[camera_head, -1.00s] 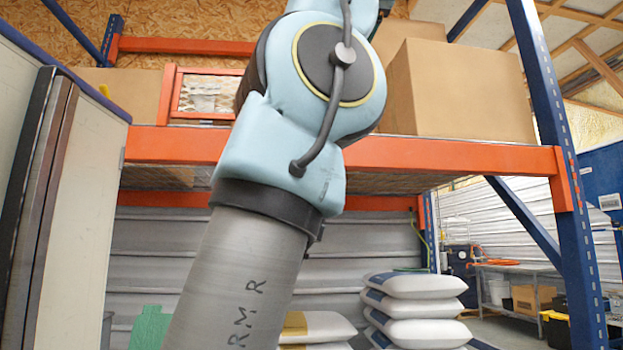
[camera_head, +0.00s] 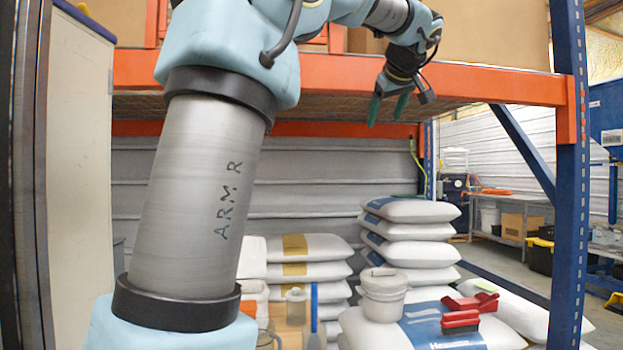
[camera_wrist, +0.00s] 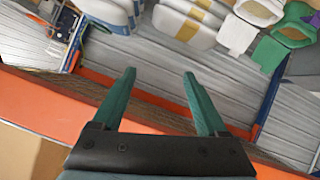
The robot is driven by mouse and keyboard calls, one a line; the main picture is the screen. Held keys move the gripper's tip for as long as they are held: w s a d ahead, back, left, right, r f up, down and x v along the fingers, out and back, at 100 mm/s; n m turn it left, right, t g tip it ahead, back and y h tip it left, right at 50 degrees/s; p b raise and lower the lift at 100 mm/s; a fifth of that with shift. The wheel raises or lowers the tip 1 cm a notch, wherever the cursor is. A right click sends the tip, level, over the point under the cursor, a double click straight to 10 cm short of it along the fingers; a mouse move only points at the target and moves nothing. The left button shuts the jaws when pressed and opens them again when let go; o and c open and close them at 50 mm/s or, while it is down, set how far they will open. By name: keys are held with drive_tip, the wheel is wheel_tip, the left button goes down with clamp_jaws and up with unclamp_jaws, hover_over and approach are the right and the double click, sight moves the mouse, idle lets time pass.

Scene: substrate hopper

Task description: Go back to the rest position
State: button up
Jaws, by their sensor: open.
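My gripper (camera_head: 388,108) hangs from my raised arm in the upper middle of the head view, in front of the orange shelf beam. Its green fingers point down. In the wrist view my gripper (camera_wrist: 160,80) is open, with two green fingers apart and nothing between them. Both fingers stand clear of the sacks below. My arm's grey and light blue links fill the left of the head view and hide part of the rack.
An orange beam (camera_head: 480,82) and a blue upright (camera_head: 568,180) frame the rack. White sacks (camera_head: 410,210) are stacked below. A white bucket (camera_head: 383,300) and red items (camera_head: 461,321) lie on the front sacks. A tall pale cabinet (camera_head: 82,180) stands at the left.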

drive_tip(key=s+a+f+m+g, duration=0.15)
drive_tip(key=a+f, duration=0.25)
drive_tip(key=f, duration=0.5)
drive_tip(key=s+a+f+m+g+p, duration=0.1)
drive_tip(key=a+f+g, duration=0.25)
drive_tip(key=f, duration=0.65)
drive_tip(key=s+a+f+m+g, duration=0.1)
drive_tip(key=a+f+m, duration=0.1)
drive_tip(key=a+f, duration=0.5)
drive_tip(key=s+a+f+g, duration=0.1)
drive_tip(key=s+a+f, duration=0.2)
drive_tip(key=s+f, duration=0.3)
drive_tip(key=s+a+f+g, duration=0.2)
drive_tip(key=s+a+f, duration=0.1)
drive_tip(key=s+f, duration=0.3)
drive_tip(key=s+a+f+m+g+p, duration=0.1)
drive_tip(key=s+a+f, duration=0.2)
drive_tip(key=s+f, duration=0.3)
wheel_tip(320, 180, down, 3)
drive_tip(key=shift+a+g+h, duration=0.3)
drive_tip(key=shift+a, duration=0.05)
